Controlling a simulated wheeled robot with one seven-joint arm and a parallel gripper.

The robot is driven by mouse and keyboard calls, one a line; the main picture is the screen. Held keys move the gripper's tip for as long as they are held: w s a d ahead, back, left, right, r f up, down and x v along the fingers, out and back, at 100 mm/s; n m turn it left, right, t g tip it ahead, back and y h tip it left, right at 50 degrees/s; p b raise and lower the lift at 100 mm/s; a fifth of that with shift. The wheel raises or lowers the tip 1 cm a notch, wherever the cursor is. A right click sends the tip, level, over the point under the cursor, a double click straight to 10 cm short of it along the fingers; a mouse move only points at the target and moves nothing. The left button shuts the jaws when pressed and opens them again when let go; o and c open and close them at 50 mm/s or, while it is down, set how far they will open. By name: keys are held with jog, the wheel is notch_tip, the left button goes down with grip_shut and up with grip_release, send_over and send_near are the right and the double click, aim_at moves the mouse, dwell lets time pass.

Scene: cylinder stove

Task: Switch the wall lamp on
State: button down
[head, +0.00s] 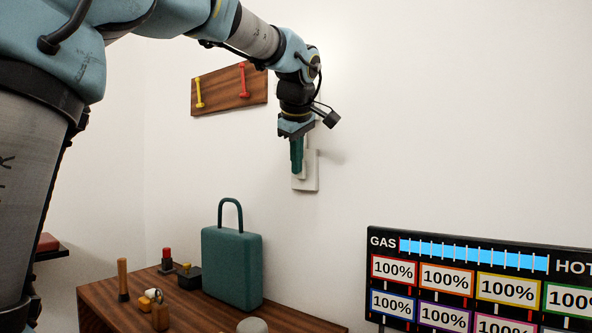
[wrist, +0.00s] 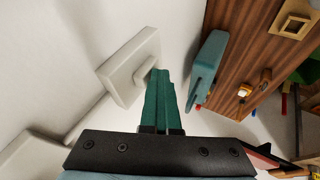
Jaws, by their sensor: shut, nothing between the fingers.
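A white switch plate (head: 312,183) is on the wall, partly hidden behind my gripper in the head view. In the wrist view the plate (wrist: 118,72) shows a raised pale lever (wrist: 146,72) on its face. My gripper (head: 296,170) points down in front of the plate. Its green fingers (wrist: 161,73) are shut and empty, with the tips close beside the lever; I cannot tell whether they touch it. A thin pale strip runs from the plate along the wall to a pale block (wrist: 28,158) at the wrist view's lower left. I cannot make out the lamp.
Below is a wooden table (head: 100,292) with a teal case with a handle (head: 232,268) and several small objects. A wooden board (head: 225,92) with yellow and red handles hangs left of my gripper. A black gauge panel (head: 470,285) stands at lower right.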

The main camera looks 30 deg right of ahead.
jog(key=shift+d+r, duration=0.1)
jog(key=shift+d, duration=0.1)
jog(key=shift+r+t+p, duration=0.3)
jog(key=shift+r+p, duration=0.6)
jog(key=shift+r, duration=0.05)
jog(key=shift+h, duration=0.3)
